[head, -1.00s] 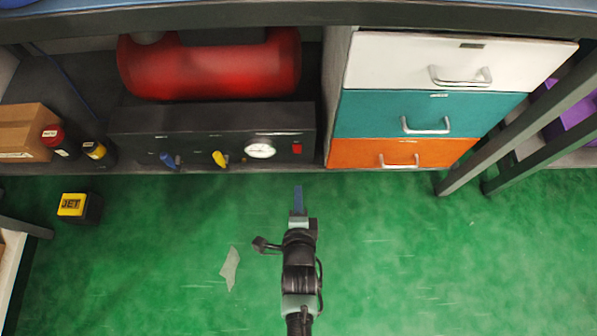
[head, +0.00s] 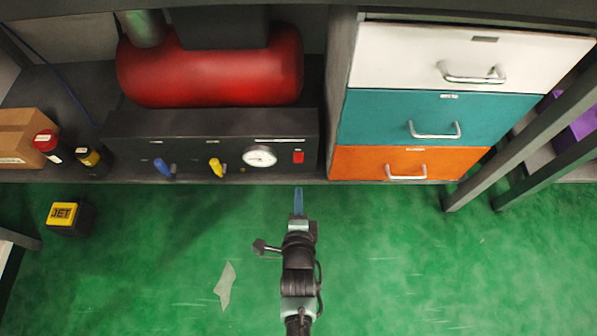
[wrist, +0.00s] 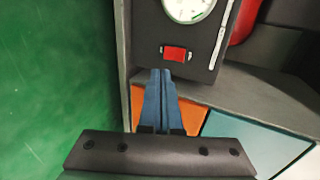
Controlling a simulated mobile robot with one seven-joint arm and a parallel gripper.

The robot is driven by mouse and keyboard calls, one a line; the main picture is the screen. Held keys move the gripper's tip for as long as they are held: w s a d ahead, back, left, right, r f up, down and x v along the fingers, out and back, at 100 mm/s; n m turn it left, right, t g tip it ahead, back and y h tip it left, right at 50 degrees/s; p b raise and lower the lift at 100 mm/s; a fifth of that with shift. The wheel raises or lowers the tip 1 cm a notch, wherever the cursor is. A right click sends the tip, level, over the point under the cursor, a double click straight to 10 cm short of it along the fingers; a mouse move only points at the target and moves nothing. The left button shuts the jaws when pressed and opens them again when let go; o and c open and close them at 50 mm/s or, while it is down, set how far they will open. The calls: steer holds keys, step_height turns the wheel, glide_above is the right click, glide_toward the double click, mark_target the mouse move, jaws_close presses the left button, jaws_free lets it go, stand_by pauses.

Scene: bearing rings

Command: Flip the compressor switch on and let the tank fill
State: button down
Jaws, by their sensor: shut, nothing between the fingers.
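The compressor's red tank (head: 210,68) lies on the shelf under the bench, behind a dark control panel (head: 130,128). The panel carries a red switch (head: 299,157) at its right end, which also shows in the wrist view (wrist: 175,53). A round white gauge (head: 260,157) is left of the switch; its reading is too small to tell. My gripper (head: 298,190) is shut and empty, with blue fingers pointing at the panel. In the wrist view its fingertips (wrist: 160,72) appear just below the switch, with no clear contact. The switch's position cannot be told.
A blue lever (head: 163,167) and a yellow lever (head: 216,167) sit left of the gauge. Drawers in white, teal and orange (head: 410,163) stand right of the panel. Bottles (head: 46,143) and a cardboard box (head: 22,138) are at left. A yellow-black JET box (head: 70,216) sits on the green floor.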

steer(key=b, duration=0.4)
glide_toward(299, 162)
steer(key=f+x, duration=0.1)
steer(key=x, duration=0.4)
steer(key=shift+w+r+b, duration=0.2)
steer(key=shift+w+b, duration=0.3)
steer(key=shift+w, duration=0.2)
steer(key=shift+w+f, duration=0.1)
steer(key=shift+w, duration=0.15)
steer(key=shift+s, duration=0.1)
